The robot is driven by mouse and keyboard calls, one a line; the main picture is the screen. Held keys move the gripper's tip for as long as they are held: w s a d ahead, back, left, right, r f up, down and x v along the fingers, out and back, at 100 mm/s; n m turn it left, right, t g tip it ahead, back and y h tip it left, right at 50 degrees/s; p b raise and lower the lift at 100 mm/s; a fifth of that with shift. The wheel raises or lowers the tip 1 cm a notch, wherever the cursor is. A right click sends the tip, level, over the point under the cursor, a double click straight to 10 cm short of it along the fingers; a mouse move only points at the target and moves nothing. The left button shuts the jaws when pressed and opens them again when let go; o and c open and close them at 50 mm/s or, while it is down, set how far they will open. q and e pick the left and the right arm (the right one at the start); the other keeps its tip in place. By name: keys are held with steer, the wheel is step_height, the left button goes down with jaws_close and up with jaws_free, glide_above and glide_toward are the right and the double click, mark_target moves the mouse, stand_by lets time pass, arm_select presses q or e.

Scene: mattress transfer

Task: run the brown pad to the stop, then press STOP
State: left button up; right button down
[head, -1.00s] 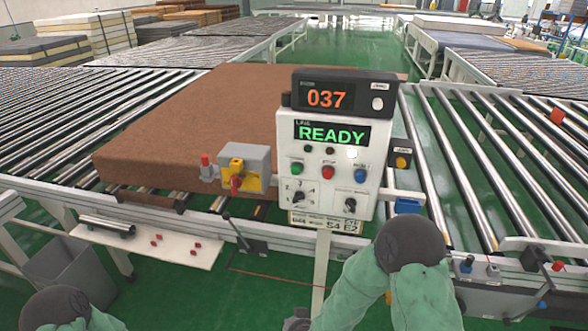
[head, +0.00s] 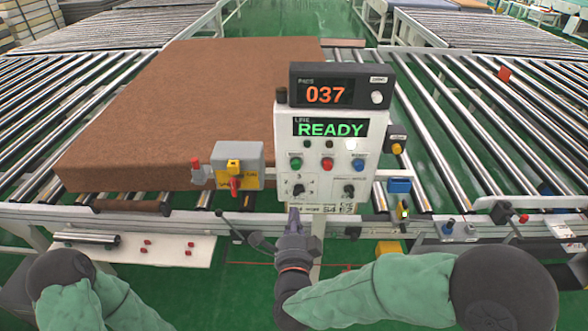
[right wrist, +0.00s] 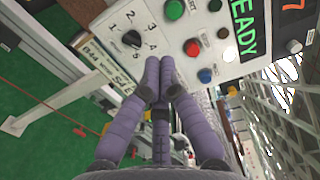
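The brown pad (head: 190,105) lies flat on the rollers left of the control panel (head: 312,150). The panel reads 037 and green READY. Its red STOP button (head: 327,163) sits between a green button (head: 296,163) and a blue button (head: 358,163). In the right wrist view, the red button (right wrist: 192,47) is beyond and right of the fingertips. My right gripper (head: 293,213) is at the panel's lower edge, below the buttons; its fingers (right wrist: 160,65) are together with nothing between them. My left arm shows at the lower left, but its gripper is out of view.
A grey and yellow switch box (head: 238,165) with a red knob stands at the pad's front edge. A white shelf (head: 130,250) with small red pieces is at front left. Bare rollers (head: 480,130) lie right of the panel.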

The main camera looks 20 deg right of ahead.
mark_target(296, 169)
steer(key=shift+s+d+r+m+h, duration=0.15)
steer(key=shift+r+m+h, duration=0.2)
steer(key=shift+r, duration=0.3)
steer(key=b+x, duration=0.1)
steer(key=x, duration=1.3)
